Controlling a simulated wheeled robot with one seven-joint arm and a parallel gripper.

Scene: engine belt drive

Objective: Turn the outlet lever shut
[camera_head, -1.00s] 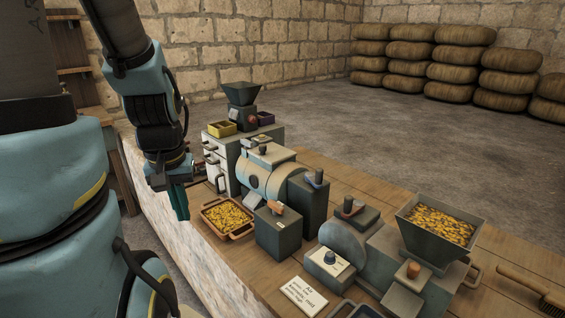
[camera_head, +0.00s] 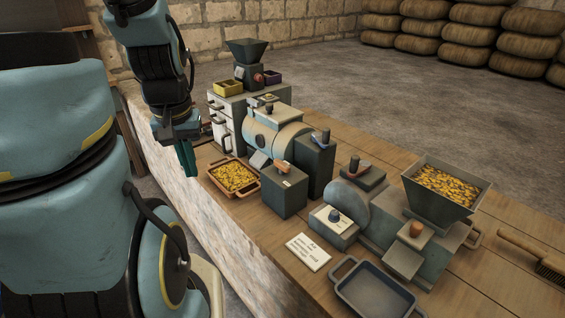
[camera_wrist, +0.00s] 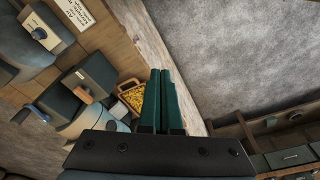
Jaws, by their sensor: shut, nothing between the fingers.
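Several levers stand on the machines; none is labelled legibly as the outlet lever. Another lever with a brownish handle (camera_head: 356,164) is on the mill to the right. My gripper (camera_head: 188,160) has green fingers, shut and empty, pointing down left of the machines, apart from every lever. Its fingers fill the wrist view's middle (camera_wrist: 160,100).
A tray of yellow pieces (camera_head: 235,178) lies between my gripper and the low box. An empty dark tray (camera_head: 375,291), a full hopper (camera_head: 445,185), a label card (camera_head: 308,252) and a brush (camera_head: 532,253) are on the bench. Open floor lies behind.

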